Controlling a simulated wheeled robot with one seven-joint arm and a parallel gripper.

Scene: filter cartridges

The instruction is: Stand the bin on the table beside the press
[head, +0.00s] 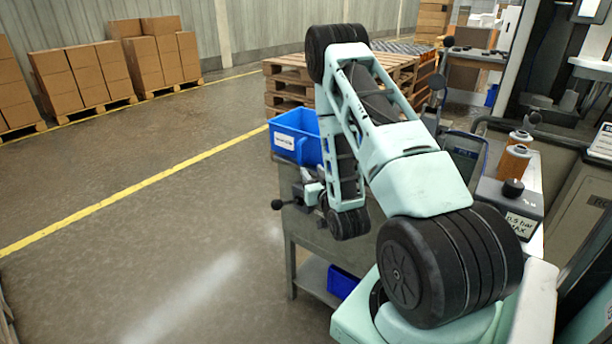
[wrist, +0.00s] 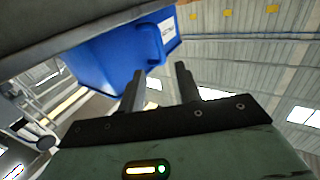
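A blue bin (head: 297,137) with a white label sits at the far left end of the grey table (head: 312,222), and part of it seems to stick out past the edge. In the wrist view the bin (wrist: 105,62) is seen from below, with its label at the upper right. My gripper (wrist: 160,67) points upward with its two dark fingers apart. The gap between them looks empty, with the bin's labelled end just beyond; I cannot tell whether they touch it. In the head view my arm hides much of the tabletop. I cannot clearly make out the press.
A second blue bin (head: 343,283) is on the table's lower shelf. Two orange-brown cartridges (head: 514,160) and a box labelled with a bar limit (head: 507,207) stand at the right. Wooden pallets (head: 290,85) are stacked behind. The floor at left is clear.

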